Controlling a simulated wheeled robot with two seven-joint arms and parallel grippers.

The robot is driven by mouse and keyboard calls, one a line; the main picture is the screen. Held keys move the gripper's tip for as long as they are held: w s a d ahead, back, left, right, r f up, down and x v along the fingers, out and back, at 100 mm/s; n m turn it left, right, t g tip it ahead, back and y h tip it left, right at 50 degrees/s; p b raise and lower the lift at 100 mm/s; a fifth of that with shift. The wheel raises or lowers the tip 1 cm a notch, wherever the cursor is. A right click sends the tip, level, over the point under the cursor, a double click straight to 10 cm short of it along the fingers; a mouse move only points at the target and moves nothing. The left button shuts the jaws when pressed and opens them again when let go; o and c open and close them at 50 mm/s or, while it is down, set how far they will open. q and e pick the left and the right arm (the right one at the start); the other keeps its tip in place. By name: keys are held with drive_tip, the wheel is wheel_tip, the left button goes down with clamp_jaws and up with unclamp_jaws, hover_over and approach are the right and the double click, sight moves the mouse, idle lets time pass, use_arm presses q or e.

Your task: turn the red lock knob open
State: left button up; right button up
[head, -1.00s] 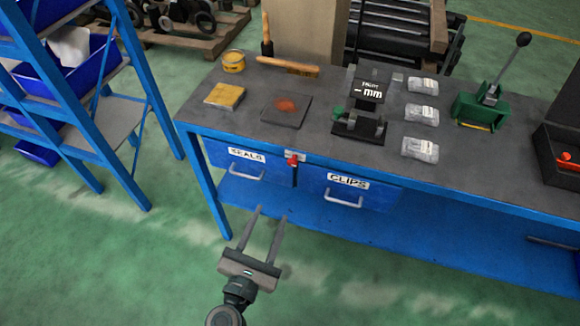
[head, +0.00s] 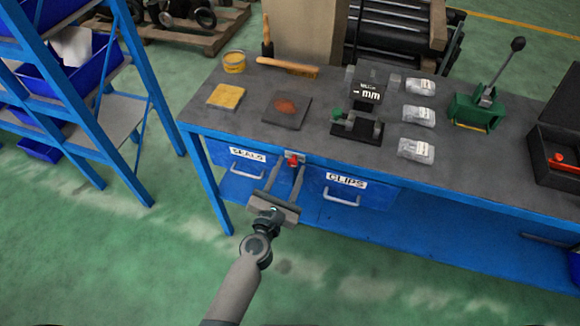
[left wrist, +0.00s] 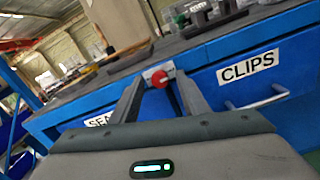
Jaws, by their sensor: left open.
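The red lock knob (head: 292,160) sits on a small grey plate at the bench's front edge, between the SEALS drawer (head: 233,160) and the CLIPS drawer (head: 352,190). It also shows in the left wrist view as a red knob (left wrist: 160,79) with a pale mark. Both drawers look closed. My left gripper (head: 287,168) is open, its two fingers reaching toward the knob, one on each side in the picture. In the left wrist view the fingers (left wrist: 155,85) frame the knob. I cannot tell whether they touch it. My right gripper is not in view.
The bench top (head: 215,120) holds a yellow sponge-like block (head: 226,96), a dark pad (head: 287,109), a gauge (head: 368,90), several bags and a green lever press (head: 477,108). A blue shelf rack (head: 75,95) stands at left. The green floor in front is clear.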

use_arm(q)
drive_tip(key=shift+w+d, duration=0.15)
drive_tip(key=shift+w, duration=0.25)
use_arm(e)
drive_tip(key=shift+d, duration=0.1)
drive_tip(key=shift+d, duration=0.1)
use_arm(q)
clamp_jaws()
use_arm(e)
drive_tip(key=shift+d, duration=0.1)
